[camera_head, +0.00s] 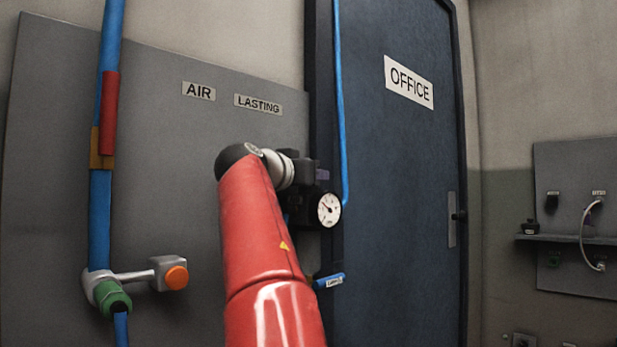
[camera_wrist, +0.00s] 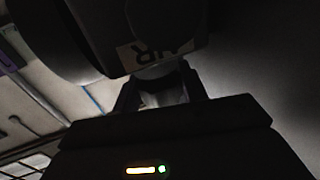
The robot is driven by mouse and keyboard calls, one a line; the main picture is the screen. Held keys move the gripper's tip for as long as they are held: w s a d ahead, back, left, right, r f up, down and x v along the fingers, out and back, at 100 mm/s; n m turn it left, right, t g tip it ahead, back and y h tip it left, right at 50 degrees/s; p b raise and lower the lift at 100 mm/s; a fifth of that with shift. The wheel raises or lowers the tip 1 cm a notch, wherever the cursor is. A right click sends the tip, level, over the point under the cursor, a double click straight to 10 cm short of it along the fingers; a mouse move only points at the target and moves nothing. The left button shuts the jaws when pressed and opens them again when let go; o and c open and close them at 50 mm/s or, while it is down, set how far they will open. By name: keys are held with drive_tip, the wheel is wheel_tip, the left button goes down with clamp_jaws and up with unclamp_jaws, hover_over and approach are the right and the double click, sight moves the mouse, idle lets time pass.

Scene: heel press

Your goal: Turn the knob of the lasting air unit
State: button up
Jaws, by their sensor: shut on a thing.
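The lasting air unit (camera_head: 329,210) is a dark body with a round white gauge, on the grey panel just right of my red arm. The arm covers much of it. My gripper (camera_head: 311,172) is at the unit's top, dark and small in the head view. In the wrist view its fingers (camera_wrist: 161,92) are shut on a pale, shadowed piece, which I take to be the knob (camera_wrist: 162,99). A dark rounded body with a partly cut-off label sits right above the fingers. The knob's turn angle cannot be read.
AIR (camera_head: 199,91) and LASTING (camera_head: 258,103) signs are on the panel. At left, a blue pipe (camera_head: 100,215) carries a valve with an orange-ended lever (camera_head: 168,274). A thin blue hose (camera_head: 341,100) runs beside the office door (camera_head: 400,200). Another panel (camera_head: 575,180) is far right.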

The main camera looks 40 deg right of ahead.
drive_tip(key=shift+f+m+g+h, duration=0.1)
drive_tip(key=shift+m+g+h, duration=0.2)
drive_tip(key=shift+m+g, duration=0.3)
drive_tip(key=o, duration=1)
drive_tip(key=shift+c, duration=0.2)
